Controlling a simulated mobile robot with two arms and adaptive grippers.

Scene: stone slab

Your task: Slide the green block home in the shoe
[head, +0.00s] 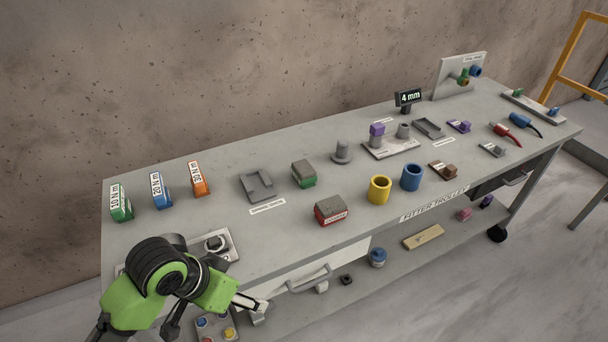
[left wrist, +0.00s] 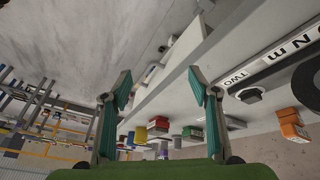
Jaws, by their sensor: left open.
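The green block (head: 304,180), with a rough grey top, sits on the stone slab right of the shoe. It also shows in the left wrist view (left wrist: 191,132). The shoe (head: 257,186) is a grey, low-walled, U-shaped holder lying empty on the slab; a gap separates it from the block. My left gripper (head: 258,304) hangs low at the slab's front edge, well in front of both. In the left wrist view its fingers (left wrist: 160,88) are spread with nothing between them. My right gripper is in no view.
A red block (head: 331,211) with a similar grey top stands near the front edge. Yellow (head: 380,189) and blue (head: 411,177) cups stand to its right. Green, blue and orange labelled blocks (head: 199,179) stand at the back left.

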